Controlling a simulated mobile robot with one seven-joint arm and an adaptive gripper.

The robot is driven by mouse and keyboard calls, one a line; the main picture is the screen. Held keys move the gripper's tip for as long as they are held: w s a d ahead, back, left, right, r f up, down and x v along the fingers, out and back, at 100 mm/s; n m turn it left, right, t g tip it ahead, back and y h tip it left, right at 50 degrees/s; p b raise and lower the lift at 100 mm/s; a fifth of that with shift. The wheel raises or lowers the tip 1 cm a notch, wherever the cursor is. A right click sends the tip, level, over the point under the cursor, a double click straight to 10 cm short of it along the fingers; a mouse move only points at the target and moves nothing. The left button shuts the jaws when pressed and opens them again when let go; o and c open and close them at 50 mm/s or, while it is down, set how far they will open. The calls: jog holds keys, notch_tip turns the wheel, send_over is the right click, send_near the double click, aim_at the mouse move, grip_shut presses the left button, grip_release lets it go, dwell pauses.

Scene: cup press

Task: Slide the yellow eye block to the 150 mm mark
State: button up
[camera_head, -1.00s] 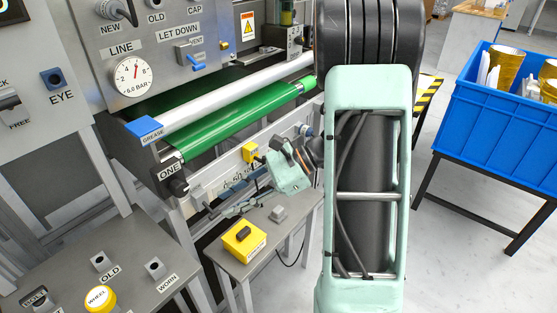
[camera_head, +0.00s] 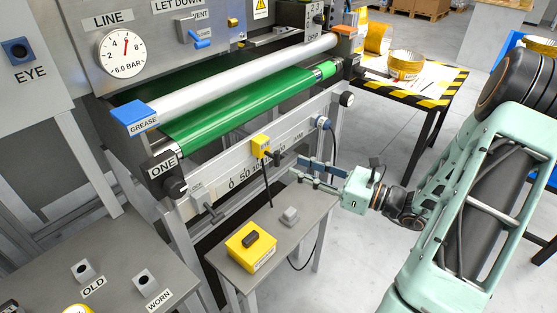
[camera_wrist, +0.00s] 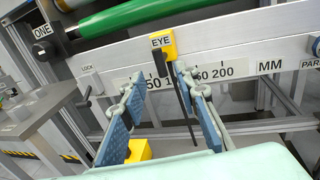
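The yellow eye block (camera_head: 260,146) sits on the pale rail (camera_head: 220,187) below the green belt. In the wrist view the block (camera_wrist: 163,45) carries an EYE label, with a black part and cable hanging from it. It is above the printed scale, left of the 200 label; nearby numbers are partly covered, so its exact reading cannot be told. My gripper (camera_head: 303,173) is in front of the rail, to the right of the block. In the wrist view its blue-padded fingers (camera_wrist: 158,105) are spread, with the block beyond the gap. They appear empty and apart from it.
A LOCK handle (camera_head: 210,212) is at the rail's left. A blue round connector (camera_head: 323,122) is on the right.

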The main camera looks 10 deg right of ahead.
aim_at(277, 165)
jog(key=b+x, duration=0.1)
jog(key=x, duration=0.7)
jog(key=shift+b, duration=0.3)
jog(key=shift+c, duration=0.4)
grip_shut()
jog(key=shift+d, duration=0.1)
